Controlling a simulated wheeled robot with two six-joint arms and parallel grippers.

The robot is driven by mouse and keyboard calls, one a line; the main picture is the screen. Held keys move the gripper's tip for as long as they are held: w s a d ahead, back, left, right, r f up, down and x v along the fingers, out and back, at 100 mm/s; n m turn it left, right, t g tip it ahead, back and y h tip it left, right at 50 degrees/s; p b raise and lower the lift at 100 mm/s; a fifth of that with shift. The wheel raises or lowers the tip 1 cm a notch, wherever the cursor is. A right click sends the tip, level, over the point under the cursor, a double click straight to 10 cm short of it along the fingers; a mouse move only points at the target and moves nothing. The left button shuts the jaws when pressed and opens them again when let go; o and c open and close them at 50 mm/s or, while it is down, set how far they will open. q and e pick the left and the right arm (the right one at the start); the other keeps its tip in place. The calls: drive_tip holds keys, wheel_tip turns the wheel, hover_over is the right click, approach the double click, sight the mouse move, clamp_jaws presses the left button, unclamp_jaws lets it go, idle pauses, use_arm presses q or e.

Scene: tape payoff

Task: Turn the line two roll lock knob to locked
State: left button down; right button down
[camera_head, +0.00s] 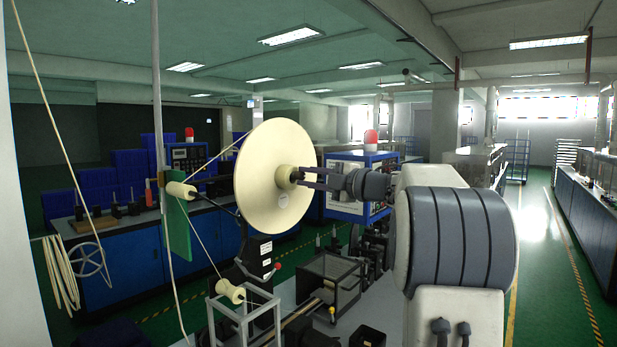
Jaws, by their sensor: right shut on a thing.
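A large cream roll (262,172) stands upright on the payoff stand, its flat face turned toward my right arm. A pale knob (285,177) sticks out from the roll's centre. My right gripper (298,176) reaches in from the right, level with the knob, and its fingers are shut on it. The fingertips partly cover the knob, so its marking and turned position cannot be read. My left gripper is not in view.
Pale tape runs from the roll over small rollers (181,190) and a lower roller (231,291) on a frame. A blue cabinet with a red beacon (371,137) stands behind my gripper. A green aisle lies to the right.

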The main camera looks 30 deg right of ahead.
drive_tip(key=c, duration=0.7)
unclamp_jaws()
drive_tip(key=b+v, duration=0.4)
drive_tip(key=v, duration=0.6)
drive_tip(key=shift+s, duration=0.3)
drive_tip(key=shift+d, duration=0.15)
